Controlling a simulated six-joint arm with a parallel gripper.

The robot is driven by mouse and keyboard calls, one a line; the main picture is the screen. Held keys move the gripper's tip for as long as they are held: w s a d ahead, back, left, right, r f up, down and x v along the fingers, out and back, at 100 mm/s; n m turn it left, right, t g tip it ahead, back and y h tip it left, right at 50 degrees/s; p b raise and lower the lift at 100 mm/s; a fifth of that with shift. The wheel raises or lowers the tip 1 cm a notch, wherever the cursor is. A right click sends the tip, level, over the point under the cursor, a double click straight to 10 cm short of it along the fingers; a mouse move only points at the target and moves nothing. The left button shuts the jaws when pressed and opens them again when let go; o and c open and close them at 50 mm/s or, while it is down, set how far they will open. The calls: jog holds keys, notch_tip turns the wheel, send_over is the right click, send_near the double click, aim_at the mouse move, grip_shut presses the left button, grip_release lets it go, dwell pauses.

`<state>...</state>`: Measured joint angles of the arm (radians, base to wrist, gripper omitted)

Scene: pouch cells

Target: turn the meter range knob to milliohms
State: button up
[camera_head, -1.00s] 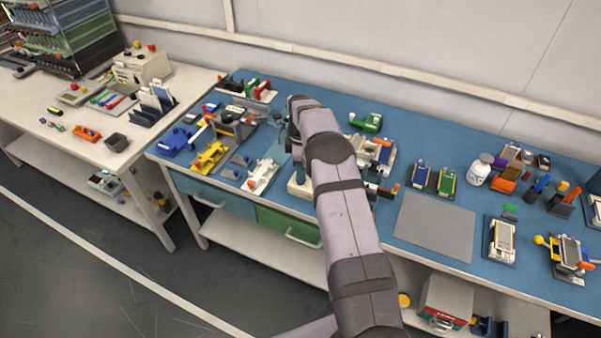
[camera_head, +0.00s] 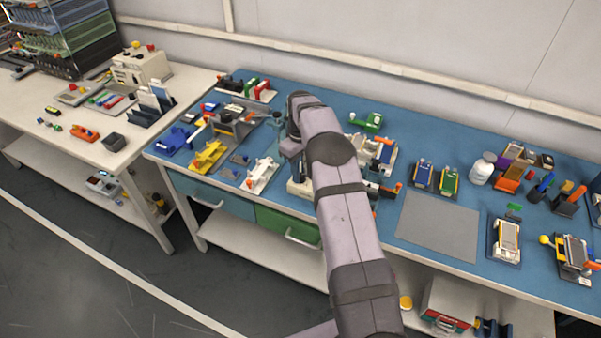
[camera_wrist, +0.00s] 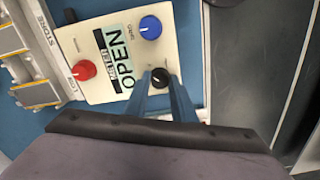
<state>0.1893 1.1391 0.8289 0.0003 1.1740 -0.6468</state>
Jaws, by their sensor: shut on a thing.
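The meter (camera_wrist: 112,88) is a cream box in the wrist view, with a display (camera_wrist: 115,62) reading "OPEN". A red knob (camera_wrist: 84,70) is on its left, a blue knob (camera_wrist: 150,28) at upper right, and a black knob (camera_wrist: 160,77) at lower right. The small labels by the knobs are too blurred to read. My gripper (camera_wrist: 161,88) has its blue fingers shut on the black knob, one on each side. In the head view, my arm hides most of the meter; a cream edge (camera_head: 297,189) shows beside it.
A grey fixture marked "STORE" (camera_wrist: 45,40) lies left of the meter in the wrist view. In the head view, a yellow fixture (camera_head: 208,157) and a white one (camera_head: 262,176) stand left of my arm. A grey mat (camera_head: 438,225) on the right is clear.

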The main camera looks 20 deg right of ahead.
jog(key=m, duration=1.1)
jog(key=shift+m, duration=1.9)
jog(key=o, duration=1.1)
jog(key=shift+c, duration=0.2)
jog(key=shift+r+b, duration=1.15)
jog(key=shift+r, duration=2.6)
